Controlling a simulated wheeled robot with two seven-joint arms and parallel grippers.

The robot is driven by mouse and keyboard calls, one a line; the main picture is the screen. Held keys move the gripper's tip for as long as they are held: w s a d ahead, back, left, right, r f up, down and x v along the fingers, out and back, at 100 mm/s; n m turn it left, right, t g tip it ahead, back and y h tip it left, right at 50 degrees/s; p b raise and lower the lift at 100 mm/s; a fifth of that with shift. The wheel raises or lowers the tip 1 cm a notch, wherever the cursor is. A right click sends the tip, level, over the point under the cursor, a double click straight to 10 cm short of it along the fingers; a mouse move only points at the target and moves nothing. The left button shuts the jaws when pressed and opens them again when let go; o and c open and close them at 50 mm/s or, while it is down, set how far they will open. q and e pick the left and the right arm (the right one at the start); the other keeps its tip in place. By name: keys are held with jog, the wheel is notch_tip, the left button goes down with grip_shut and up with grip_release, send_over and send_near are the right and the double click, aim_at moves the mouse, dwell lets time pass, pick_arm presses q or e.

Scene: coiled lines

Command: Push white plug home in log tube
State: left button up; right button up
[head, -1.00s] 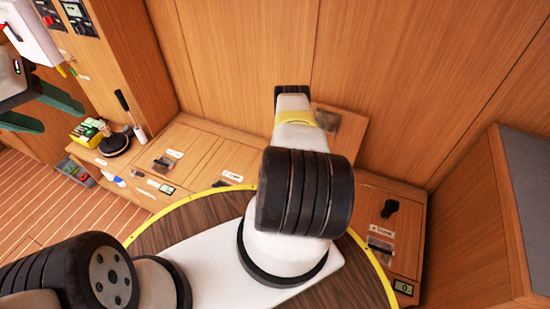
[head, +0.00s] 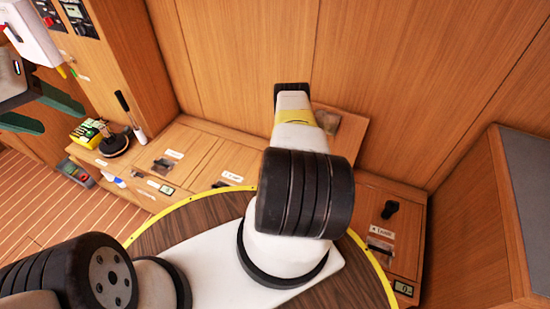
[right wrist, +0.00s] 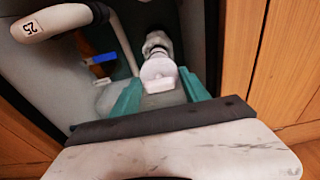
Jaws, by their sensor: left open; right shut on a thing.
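In the right wrist view, the white plug (right wrist: 156,68) is a round white cap with a blocky grip, seen between the teal fingers of my right gripper (right wrist: 158,82). The right gripper is shut on this grip. Just beyond the plug is a pale, ringed fitting (right wrist: 157,43), which looks like the log tube; the plug lines up with it, but how deep it sits is hidden. In the head view, my right arm covers its own gripper and the plug. My left gripper (head: 62,117) is open and empty at the left edge, with green fingers apart.
In the right wrist view, a white hose marked 25 (right wrist: 62,19) and a blue-handled valve (right wrist: 102,59) lie left of the plug. Wood panels flank the opening. In the head view, a wooden bench (head: 225,160) with hatches runs along the wall; a yellow box (head: 88,132) stands left.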

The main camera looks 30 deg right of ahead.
jog(key=shift+r, duration=1.25)
dwell(2.9)
dwell(0.8)
jog(key=o, duration=1.5)
jog(key=shift+o, duration=0.5)
jog(key=o, duration=0.3)
jog(key=shift+r, duration=3.5)
